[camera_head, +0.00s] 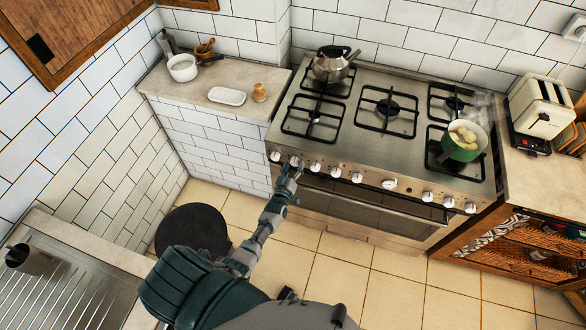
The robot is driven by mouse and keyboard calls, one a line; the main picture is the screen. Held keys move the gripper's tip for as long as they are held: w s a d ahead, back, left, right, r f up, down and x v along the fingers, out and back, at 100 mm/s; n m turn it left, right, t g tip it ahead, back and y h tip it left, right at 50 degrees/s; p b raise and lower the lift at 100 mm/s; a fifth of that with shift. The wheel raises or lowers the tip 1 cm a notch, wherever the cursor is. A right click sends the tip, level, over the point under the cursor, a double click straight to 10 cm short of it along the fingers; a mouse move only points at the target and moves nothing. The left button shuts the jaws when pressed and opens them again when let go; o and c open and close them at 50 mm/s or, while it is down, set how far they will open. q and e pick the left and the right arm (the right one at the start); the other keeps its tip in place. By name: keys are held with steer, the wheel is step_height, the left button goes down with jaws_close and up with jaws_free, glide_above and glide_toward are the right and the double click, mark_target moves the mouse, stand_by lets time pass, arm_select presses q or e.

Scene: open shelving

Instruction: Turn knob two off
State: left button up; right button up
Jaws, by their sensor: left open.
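The stove (345,125) has a row of white round knobs along its steel front panel. The second knob from the left (295,161) sits just beyond the tips of my left gripper (292,171). The first knob (275,156) and third knob (315,167) are on either side. My left gripper is open, with its fingers pointing up toward the panel. I cannot tell whether the fingers touch the knob, or which way the knob is turned. My right gripper is not in view.
A green pot (464,146) with food steams on the front right burner. A kettle (333,65) stands on the back left burner. The oven handle (370,205) runs below the knobs. A toaster (541,106) stands at right. A round black stool (191,232) is beside my arm.

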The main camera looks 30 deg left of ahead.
arm_select(q)
steer(key=v, duration=1.2)
steer(key=s+d+f+m+g+h, duration=0.1)
steer(key=s+d+f+m+g, duration=0.15)
steer(key=s+f, duration=0.4)
steer(key=s+d+f+m+g+h, duration=0.2)
steer(key=s+d+f+g, duration=0.15)
steer(key=f, duration=0.65)
steer(key=s+d+f+m+g+h, duration=0.1)
steer(key=s+d+f+m+g, duration=0.1)
steer(key=s+f, duration=0.45)
steer(key=s+f+m+g, duration=0.2)
steer(key=s+f+g, duration=0.2)
steer(key=s, duration=0.9)
steer(key=s+f+m+g, duration=0.2)
steer(key=s+f+g, duration=0.2)
steer(key=s+f, duration=0.6)
steer(key=s, duration=0.4)
steer(key=shift+d+f+g, duration=0.15)
steer(key=shift+d+g, duration=0.2)
steer(key=shift+g, duration=0.05)
